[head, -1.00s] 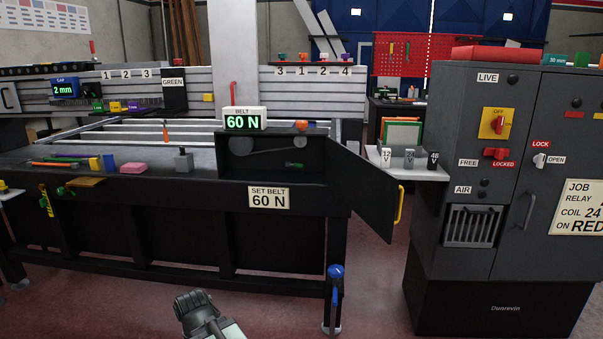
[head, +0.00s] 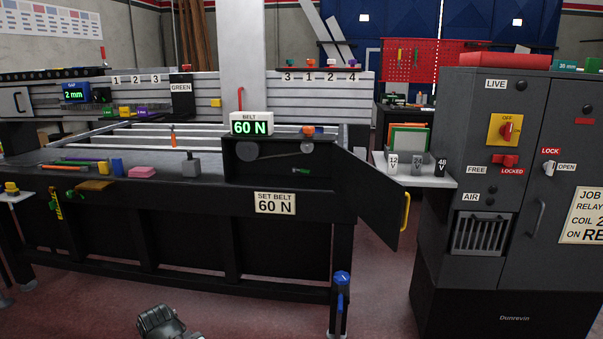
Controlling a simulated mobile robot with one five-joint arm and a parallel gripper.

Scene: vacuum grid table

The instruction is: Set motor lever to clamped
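The belt housing (head: 335,180) at the right end of the machine table stands open, its dark door (head: 378,205) swung out to the right. Inside are two grey pulleys with a belt and a small green lever (head: 301,170), which looks like the motor lever. It lies nearly level; no clamped marking is readable. My gripper (head: 160,322) is only partly in view at the bottom edge, well in front of the table and far from the housing. Its fingers cannot be made out.
The door's yellow handle (head: 406,211) sticks out toward the aisle. A blue-topped post (head: 341,280) stands at the table's front right leg. The floor in front is clear.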

